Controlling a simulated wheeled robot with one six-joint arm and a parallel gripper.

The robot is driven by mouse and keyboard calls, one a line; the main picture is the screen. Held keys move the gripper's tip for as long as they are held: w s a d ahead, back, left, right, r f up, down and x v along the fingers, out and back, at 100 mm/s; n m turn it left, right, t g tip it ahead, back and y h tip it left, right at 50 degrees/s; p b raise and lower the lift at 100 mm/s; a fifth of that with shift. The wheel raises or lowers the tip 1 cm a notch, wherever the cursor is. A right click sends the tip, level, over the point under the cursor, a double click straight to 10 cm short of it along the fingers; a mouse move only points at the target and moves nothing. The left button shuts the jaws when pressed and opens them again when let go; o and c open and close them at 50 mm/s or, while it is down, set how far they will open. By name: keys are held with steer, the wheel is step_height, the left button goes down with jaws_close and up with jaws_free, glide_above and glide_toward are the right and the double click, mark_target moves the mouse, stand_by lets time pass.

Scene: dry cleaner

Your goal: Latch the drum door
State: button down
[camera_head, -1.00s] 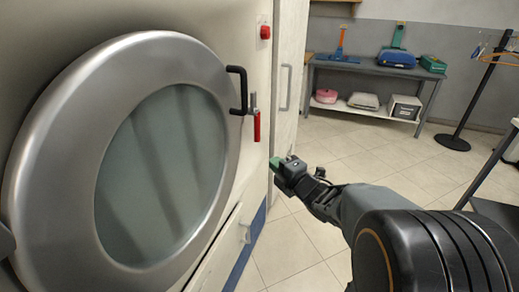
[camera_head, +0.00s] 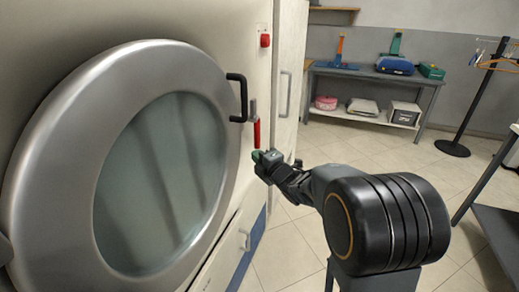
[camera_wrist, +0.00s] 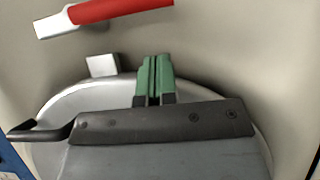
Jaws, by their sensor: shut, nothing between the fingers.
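The drum door (camera_head: 60,130), a thick silver ring around dark glass, appears to lie against the white machine front. A black pull handle (camera_head: 241,98) is on its right edge. The latch lever (camera_head: 257,132) has a red grip and hangs down beside that handle. In the wrist view the red lever (camera_wrist: 115,10) with its silver end runs across the top, and a small metal block (camera_wrist: 102,65) is at the door rim. My gripper (camera_head: 262,155), with green fingertips, is just below the lever. Its fingers (camera_wrist: 154,78) are together and empty, apart from the lever.
A red button (camera_head: 265,40) is above the latch on the machine front. A grey shelf table (camera_head: 375,74) with several items is at the back. A coat stand (camera_head: 465,120) and a dark table (camera_head: 497,225) are at the right. The floor between is clear.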

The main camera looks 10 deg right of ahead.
steer(key=shift+w+d, duration=0.2)
steer(key=shift+w, duration=0.55)
steer(key=shift+w+d, duration=0.25)
steer(key=shift+w, duration=0.45)
steer(key=shift+w+d, duration=0.2)
steer(key=shift+w, duration=0.55)
steer(key=shift+f, duration=0.15)
